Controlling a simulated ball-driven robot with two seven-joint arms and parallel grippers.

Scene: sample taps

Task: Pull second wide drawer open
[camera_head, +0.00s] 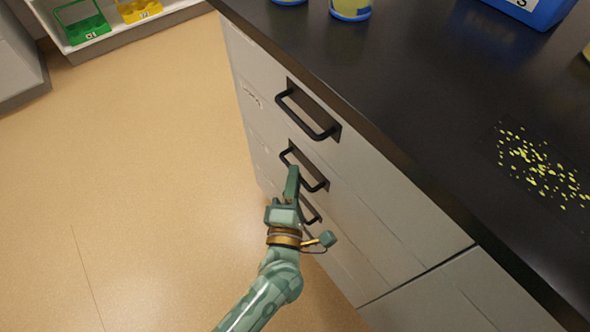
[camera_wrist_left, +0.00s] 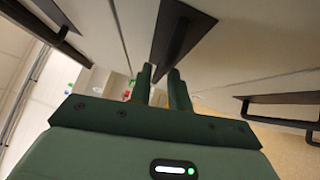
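The pale grey cabinet (camera_head: 262,97) has a column of wide drawers with black bar handles. The second drawer's handle (camera_head: 313,177) is below the top one, and that drawer looks flush with the front. In the left wrist view, the two green fingers (camera_wrist_left: 160,84) stand a small gap apart below the handle's dark plate (camera_wrist_left: 181,38). I cannot tell whether they grip the bar. My right gripper is in neither view.
The top handle (camera_head: 307,113) is above, and a lower handle (camera_head: 311,210) is partly behind my gripper. The black countertop (camera_head: 420,90) overhangs the drawers. It holds blue containers and a yellow-speckled patch (camera_head: 540,165). Tan floor (camera_head: 140,170) lies clear at left.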

